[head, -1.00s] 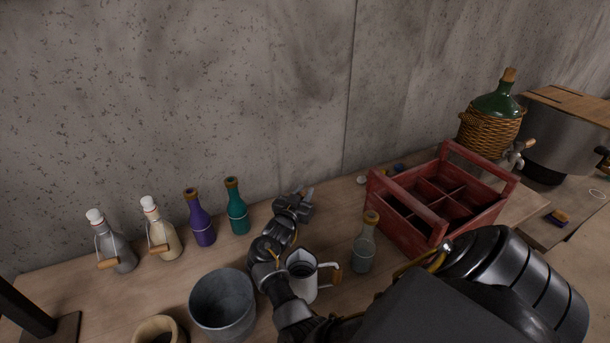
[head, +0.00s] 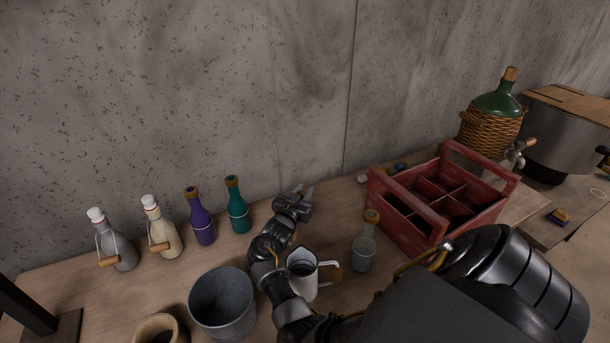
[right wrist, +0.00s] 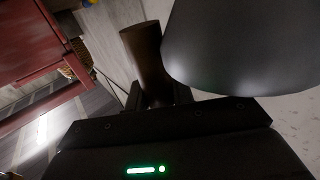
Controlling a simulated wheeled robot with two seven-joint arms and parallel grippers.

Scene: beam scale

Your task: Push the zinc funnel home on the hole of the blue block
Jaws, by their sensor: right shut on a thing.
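My right gripper (head: 302,193) is over the table's back half, left of the crate. In the right wrist view its jaws (right wrist: 160,98) are shut on a brown, handle-like piece (right wrist: 148,58). A large smooth grey surface (right wrist: 240,50) lies right beside that piece; I cannot tell whether the two are one object, or whether it is the zinc funnel. A small dark blue thing (head: 400,167) lies behind the crate near the wall; I cannot make out a hole in it or confirm it is the blue block. My left gripper is out of view.
A red divided crate (head: 427,212) stands right, with a clear bottle (head: 364,245) before it. A metal jug (head: 303,278) and grey bucket (head: 222,303) stand close to my arm. Several bottles, one teal (head: 237,208), stand left. A wicker demijohn (head: 488,130) is beyond the crate.

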